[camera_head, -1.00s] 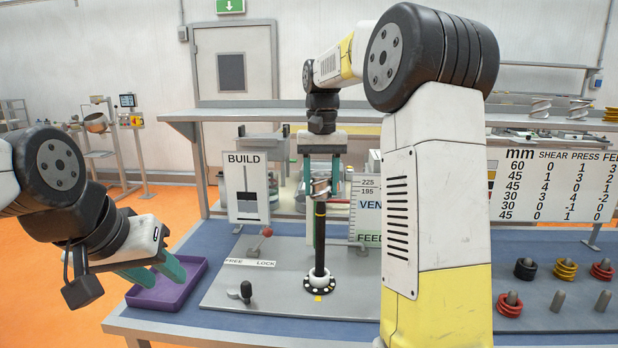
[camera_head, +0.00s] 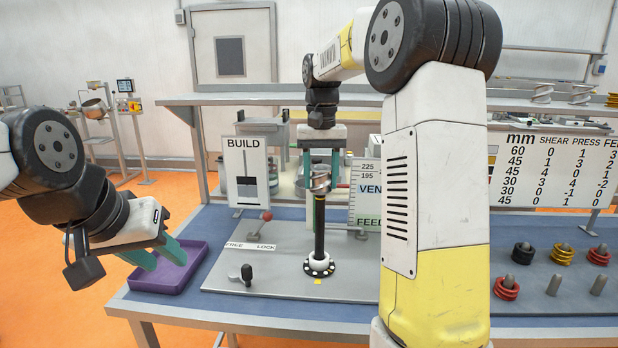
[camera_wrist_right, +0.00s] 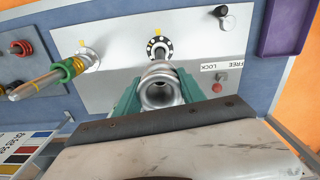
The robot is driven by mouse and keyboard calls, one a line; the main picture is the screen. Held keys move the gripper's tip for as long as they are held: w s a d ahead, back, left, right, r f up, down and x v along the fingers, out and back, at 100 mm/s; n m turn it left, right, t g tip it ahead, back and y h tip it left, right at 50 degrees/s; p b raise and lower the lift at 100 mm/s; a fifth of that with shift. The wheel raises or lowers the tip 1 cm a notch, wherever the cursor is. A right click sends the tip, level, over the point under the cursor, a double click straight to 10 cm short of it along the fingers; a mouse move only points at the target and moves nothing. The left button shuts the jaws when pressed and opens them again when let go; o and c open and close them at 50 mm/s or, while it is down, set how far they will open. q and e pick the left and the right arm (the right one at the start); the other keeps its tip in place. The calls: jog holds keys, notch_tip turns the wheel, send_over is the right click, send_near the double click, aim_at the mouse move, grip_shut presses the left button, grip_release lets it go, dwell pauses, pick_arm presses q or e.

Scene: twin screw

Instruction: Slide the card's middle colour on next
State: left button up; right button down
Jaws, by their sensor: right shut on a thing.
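My right gripper (camera_head: 320,180) is shut on a silver screw element (camera_head: 320,184) at the top of the upright black shaft (camera_head: 319,230). The wrist view shows the element (camera_wrist_right: 161,90) between the green fingers, in line with the shaft. I cannot tell for certain whether it is around the shaft tip. The shaft stands in a white and black collar (camera_head: 319,265). My left gripper (camera_head: 160,256) is open and empty by the purple tray (camera_head: 195,273).
Black (camera_head: 522,253), yellow (camera_head: 562,255) and red (camera_head: 506,288) rings sit on pegs at right. A second shaft with green and yellow rings (camera_wrist_right: 62,72) shows in the wrist view. A red-knobbed lever (camera_head: 266,215) and black knob (camera_head: 246,273) are on the plate.

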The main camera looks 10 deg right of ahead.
aim_at(320, 210)
jog(key=shift+f, duration=4.5)
jog(key=c, duration=0.6)
grip_release()
notch_tip(320, 210, up, 8)
jog(key=shift+f, duration=0.15)
